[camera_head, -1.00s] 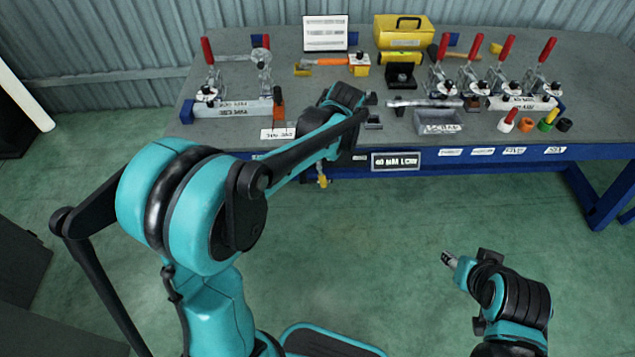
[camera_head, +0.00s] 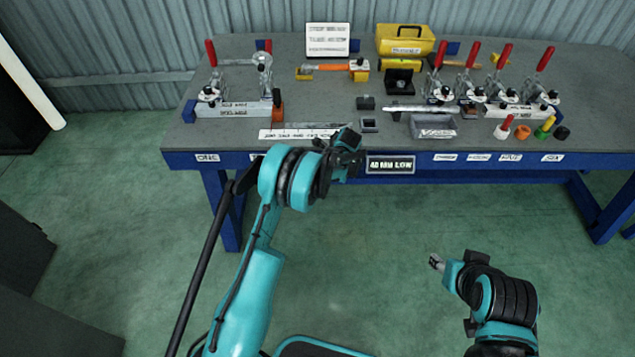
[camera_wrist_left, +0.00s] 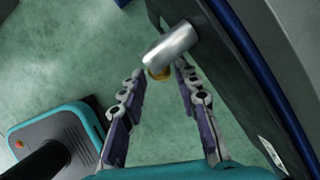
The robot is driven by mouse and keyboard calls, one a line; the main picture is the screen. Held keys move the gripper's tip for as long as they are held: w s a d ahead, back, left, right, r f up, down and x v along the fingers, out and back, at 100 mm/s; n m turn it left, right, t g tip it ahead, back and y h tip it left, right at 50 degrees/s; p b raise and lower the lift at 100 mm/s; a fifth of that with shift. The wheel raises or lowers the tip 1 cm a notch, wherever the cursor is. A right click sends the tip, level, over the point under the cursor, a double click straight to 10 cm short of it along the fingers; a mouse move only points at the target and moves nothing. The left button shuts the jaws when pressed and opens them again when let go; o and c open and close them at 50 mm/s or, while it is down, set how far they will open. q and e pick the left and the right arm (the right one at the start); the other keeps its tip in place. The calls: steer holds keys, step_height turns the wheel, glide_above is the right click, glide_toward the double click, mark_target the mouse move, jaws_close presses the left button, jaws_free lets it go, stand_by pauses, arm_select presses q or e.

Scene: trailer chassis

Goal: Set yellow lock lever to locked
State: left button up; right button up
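I cannot tell whether this piece belongs to the yellow lock lever. My left gripper (camera_wrist_left: 160,80) is open, its two fingers on either side of the piece. In the head view my left gripper (camera_head: 352,155) is at the table's front edge, left of the "40 MM LOW" plate (camera_head: 390,165), and hides what is behind it. My right gripper (camera_head: 437,262) is low, away from the table; its finger opening is unclear.
The grey worktable (camera_head: 330,95) has a blue frame. Red-handled clamps (camera_head: 215,80) stand at the back left, and several more at the right. A yellow toolbox (camera_head: 404,38), a grey tray (camera_head: 434,127) and coloured pegs (camera_head: 503,128) stand on it.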

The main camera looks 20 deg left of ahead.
arm_select(q)
steer(key=b+x, duration=0.1)
steer(key=x, duration=0.2)
steer(key=shift+a+f, duration=0.1)
steer(key=shift+f, duration=0.15)
jaws_close()
